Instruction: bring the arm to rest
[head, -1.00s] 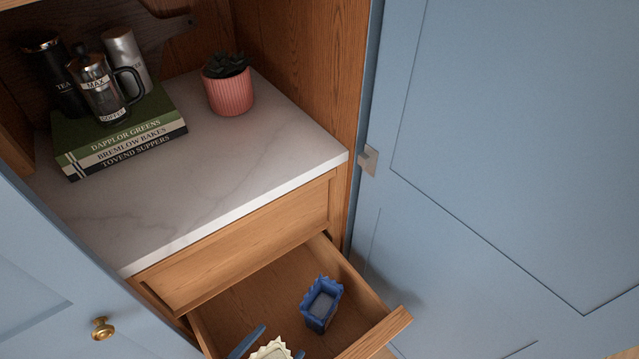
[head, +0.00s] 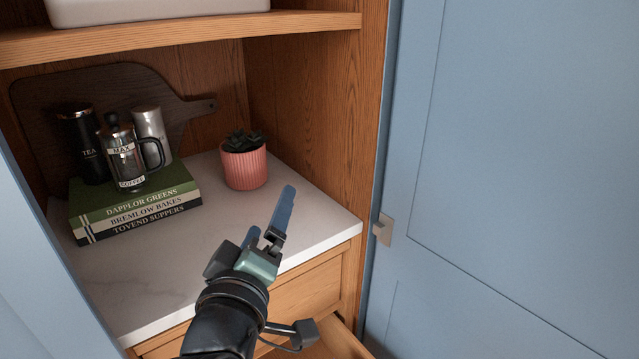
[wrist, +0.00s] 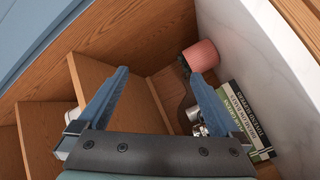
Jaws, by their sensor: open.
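My gripper (head: 270,215) is raised in front of the marble counter (head: 310,222) in the head view, with its blue fingers pointing up toward the back. In the wrist view my gripper (wrist: 160,95) shows its two blue fingers spread wide apart. It is open, and nothing is held between the fingers. My arm comes up from the bottom of the head view and hides part of the counter's front edge and the drawer fronts.
A pink ribbed plant pot (head: 244,165) and a stack of books (head: 137,207) with canisters and a coffee press (head: 127,160) stand on the counter. A shelf (head: 190,35) runs above. Blue doors (head: 510,150) flank the cupboard. An open drawer (head: 340,343) juts out below.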

